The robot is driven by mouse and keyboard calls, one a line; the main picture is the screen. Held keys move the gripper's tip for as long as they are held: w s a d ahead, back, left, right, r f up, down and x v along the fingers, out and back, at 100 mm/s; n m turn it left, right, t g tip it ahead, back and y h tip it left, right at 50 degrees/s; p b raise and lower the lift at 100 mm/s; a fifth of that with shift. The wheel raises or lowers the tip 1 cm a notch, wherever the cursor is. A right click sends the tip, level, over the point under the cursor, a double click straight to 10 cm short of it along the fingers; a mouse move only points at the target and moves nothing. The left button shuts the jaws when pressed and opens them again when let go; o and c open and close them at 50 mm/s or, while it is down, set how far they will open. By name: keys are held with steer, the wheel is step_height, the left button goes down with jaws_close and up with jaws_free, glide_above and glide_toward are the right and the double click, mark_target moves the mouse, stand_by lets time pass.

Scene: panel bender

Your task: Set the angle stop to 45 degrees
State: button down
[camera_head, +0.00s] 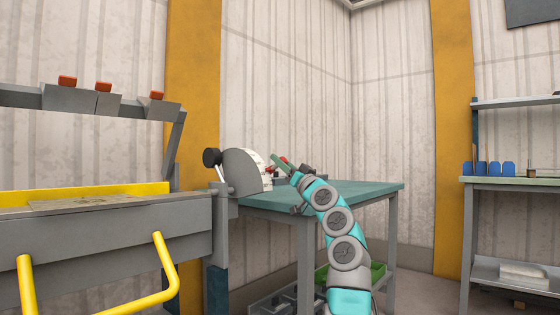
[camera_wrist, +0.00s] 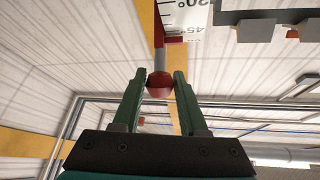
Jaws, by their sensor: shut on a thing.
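The angle stop is a grey quarter-round plate (camera_head: 241,168) on the side of the bender, with a white degree scale (camera_wrist: 186,18) along its edge. In the wrist view the scale shows a 45° mark and a larger-angle number partly cut off. A lever (camera_wrist: 159,60) with a red ball knob (camera_wrist: 158,86) runs up to the scale, and a red pointer (camera_wrist: 171,42) lies close to the 45° mark. I cannot tell whether it is exactly on it. My gripper (camera_wrist: 160,76) has its green fingers closed on the knob; it also shows in the head view (camera_head: 279,163).
A green-topped table (camera_head: 350,190) stands behind my arm, with a green bin (camera_head: 375,272) below. The bender's grey beam (camera_head: 110,240) with yellow handles (camera_head: 165,265) is at left. A shelf bench with blue bins (camera_head: 494,168) is at right.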

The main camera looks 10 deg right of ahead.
steer(key=shift+s+d+f+b, duration=0.15)
steer(key=shift+d+f+b, duration=0.15)
steer(key=shift+f, duration=0.3)
steer(key=shift+c, duration=2.3)
jaws_free()
steer(key=shift+a, duration=0.1)
steer(key=b+v, duration=0.2)
steer(key=v, duration=0.5)
steer(key=shift+s+d+f, duration=0.2)
steer(key=shift+s, duration=0.1)
